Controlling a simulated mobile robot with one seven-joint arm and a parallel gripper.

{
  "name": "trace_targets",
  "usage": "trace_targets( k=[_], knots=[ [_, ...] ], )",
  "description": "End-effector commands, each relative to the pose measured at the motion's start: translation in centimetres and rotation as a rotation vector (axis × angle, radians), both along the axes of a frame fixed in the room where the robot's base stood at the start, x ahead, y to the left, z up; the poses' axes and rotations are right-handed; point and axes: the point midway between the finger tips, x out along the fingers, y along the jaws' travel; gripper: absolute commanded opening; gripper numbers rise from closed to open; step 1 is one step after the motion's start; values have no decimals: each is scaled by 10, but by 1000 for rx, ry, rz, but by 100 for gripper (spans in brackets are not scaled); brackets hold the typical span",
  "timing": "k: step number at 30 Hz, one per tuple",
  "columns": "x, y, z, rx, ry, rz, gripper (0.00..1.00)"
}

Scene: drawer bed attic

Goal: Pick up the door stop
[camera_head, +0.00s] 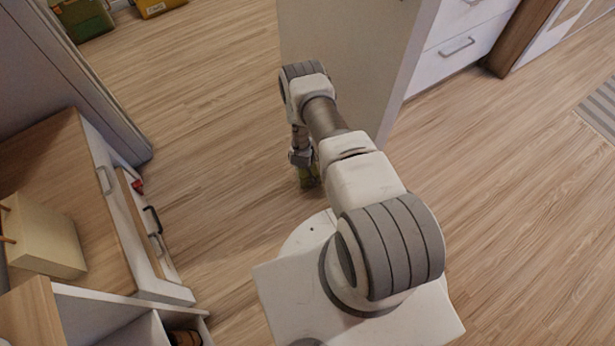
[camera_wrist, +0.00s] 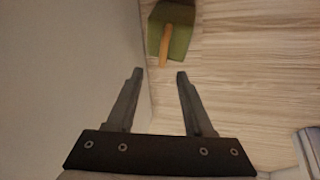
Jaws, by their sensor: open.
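A green block with an orange-brown strip on its near side, which looks like the door stop (camera_wrist: 181,42), is at the top of the wrist view, on or just above the wood floor. My gripper (camera_wrist: 159,74) is open and empty, with its two fingers apart. The block lies just beyond the fingertips, slightly right of centre, and not between them. In the head view a small bit of green (camera_head: 309,178) shows beside my gripper (camera_head: 303,166), low by the floor; my arm hides much of this spot.
A tall white cabinet side (camera_head: 345,60) stands close to my arm, and a pale wall-like surface (camera_wrist: 60,70) fills the left of the wrist view. A wooden cabinet with a drawer open (camera_head: 150,230) is at left. Wood floor (camera_head: 210,110) is clear between.

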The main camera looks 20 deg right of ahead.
Motion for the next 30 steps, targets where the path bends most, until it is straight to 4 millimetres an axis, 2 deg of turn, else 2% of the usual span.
trace_targets(
  k=[1,10,18,22,30],
  knots=[
    [2,-2,-12,0,1,-1,52],
    [9,-6,-31,0,2,0,52],
    [19,-9,-66,0,0,0,52],
    [23,-11,-72,0,0,0,52],
    [23,-12,-72,0,1,1,50]
  ],
)
